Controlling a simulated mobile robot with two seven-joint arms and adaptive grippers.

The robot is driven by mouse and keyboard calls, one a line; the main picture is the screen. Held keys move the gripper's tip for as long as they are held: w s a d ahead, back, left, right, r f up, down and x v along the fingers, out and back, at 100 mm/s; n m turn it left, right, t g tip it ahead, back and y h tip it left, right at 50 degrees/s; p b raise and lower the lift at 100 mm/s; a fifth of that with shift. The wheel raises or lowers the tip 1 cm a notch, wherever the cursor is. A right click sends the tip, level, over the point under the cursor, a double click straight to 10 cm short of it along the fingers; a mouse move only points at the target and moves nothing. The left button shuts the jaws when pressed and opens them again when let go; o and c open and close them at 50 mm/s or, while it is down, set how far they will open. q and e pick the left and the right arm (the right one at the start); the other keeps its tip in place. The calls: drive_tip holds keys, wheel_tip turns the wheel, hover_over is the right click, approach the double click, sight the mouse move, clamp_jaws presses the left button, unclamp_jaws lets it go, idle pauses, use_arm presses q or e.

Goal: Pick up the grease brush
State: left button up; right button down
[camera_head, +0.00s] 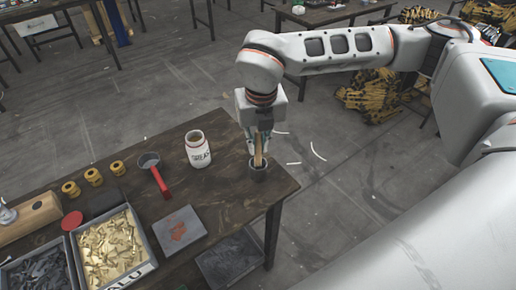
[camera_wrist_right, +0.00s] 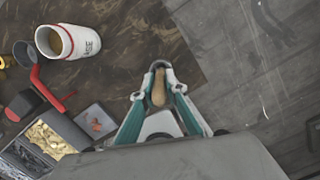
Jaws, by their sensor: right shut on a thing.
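The grease brush (camera_head: 259,153) has a tan wooden handle and stands upright with its lower end in a small dark cup (camera_head: 258,172) near the right corner of the table. My right gripper (camera_head: 258,149) points down over the cup and is shut on the handle. In the right wrist view the brush handle (camera_wrist_right: 159,92) lies between the fingertips of my right gripper (camera_wrist_right: 158,75). The brush's lower end is hidden in the cup. My left gripper is in neither view.
A bin of brass pieces (camera_head: 150,266), a grey plate (camera_head: 178,229) and yellow spools (camera_head: 94,176) lie further left. The wooden table (camera_head: 225,205) ends just right of the cup.

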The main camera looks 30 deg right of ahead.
wheel_tip(320, 180, up, 20)
idle(0.6)
drive_tip(key=shift+f, duration=0.1)
idle(0.5)
